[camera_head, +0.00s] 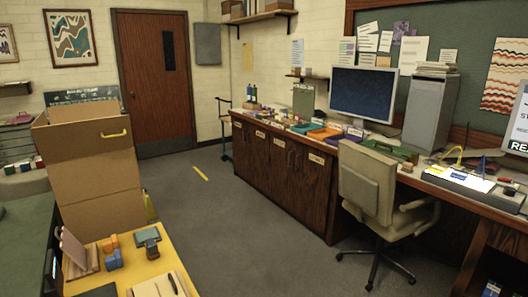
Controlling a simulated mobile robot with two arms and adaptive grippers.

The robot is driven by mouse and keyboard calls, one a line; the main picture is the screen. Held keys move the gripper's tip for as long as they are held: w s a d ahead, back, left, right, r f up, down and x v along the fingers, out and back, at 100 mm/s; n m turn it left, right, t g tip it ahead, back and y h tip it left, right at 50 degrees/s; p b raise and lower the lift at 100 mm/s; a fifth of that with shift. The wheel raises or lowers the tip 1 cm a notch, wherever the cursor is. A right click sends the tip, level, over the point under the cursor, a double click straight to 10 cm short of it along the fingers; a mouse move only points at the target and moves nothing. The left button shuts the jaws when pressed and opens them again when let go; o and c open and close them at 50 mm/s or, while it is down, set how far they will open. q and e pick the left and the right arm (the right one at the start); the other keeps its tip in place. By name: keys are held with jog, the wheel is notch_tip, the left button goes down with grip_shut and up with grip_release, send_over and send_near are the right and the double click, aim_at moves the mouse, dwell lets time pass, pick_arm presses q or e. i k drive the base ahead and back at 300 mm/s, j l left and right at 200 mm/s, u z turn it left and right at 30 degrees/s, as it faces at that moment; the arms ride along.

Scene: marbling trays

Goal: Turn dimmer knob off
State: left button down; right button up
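I cannot make out a dimmer knob for certain at this size. A glowing white panel (458,178) lies in a dark, low box (483,194) on the right-hand desk. Small dark shapes sit at the box's right end, too small to identify. A grey box (207,44) is mounted on the wall right of the door, with no knob discernible on it. Neither of my grippers shows in the head view.
A beige office chair (372,185) stands before the long wooden counter (287,165). A yellow table (165,255) and stacked cardboard boxes (100,180) are at left. The grey floor (235,230) between is open, leading to the brown door (155,90).

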aim_at(509, 191)
jog(key=z, duration=1.35)
jog(key=i+j, duration=0.15)
jog(key=i, duration=0.45)
jog(key=i+j+z, duration=0.1)
jog(key=i, duration=0.55)
